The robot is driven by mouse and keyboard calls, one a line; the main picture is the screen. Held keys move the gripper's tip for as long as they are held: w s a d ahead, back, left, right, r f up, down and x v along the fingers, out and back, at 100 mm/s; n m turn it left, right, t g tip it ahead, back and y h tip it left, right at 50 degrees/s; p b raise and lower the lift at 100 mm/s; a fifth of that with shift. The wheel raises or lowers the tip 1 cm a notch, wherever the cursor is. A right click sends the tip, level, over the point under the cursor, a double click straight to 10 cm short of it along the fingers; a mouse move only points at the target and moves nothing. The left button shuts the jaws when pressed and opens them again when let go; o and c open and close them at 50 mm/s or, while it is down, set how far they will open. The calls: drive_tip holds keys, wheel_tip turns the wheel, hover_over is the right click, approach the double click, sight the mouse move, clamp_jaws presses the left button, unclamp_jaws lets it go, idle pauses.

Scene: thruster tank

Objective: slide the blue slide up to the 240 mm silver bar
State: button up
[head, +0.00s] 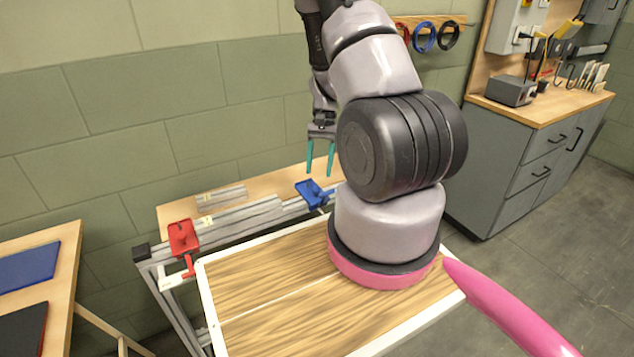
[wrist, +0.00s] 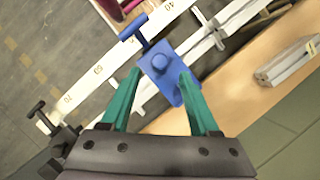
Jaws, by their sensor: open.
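The blue slide (head: 313,193) sits toward the right end of the rail in the head view. In the wrist view the blue slide (wrist: 160,65) has a round knob on top and a T-handle at its side. My gripper (head: 320,172) has teal fingers pointing down just above the slide. In the wrist view my gripper (wrist: 160,75) is open, its fingers on either side of the slide with nothing held. Silver bars (head: 221,197) lie on the wooden bench behind the rail; they also show in the wrist view (wrist: 288,62). I cannot tell which is 240 mm.
A red slide (head: 183,237) sits near the rail's left end. The silver rail (head: 242,215) has open length between the slides. A white scale (wrist: 95,72) with numbers runs along it. A wood-grain, white-rimmed platform (head: 205,292) lies in front.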

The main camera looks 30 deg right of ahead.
sight(317, 188)
drive_tip(key=x, duration=0.5)
drive_tip(key=shift+f, duration=0.1)
clamp_jaws()
idle(1.3)
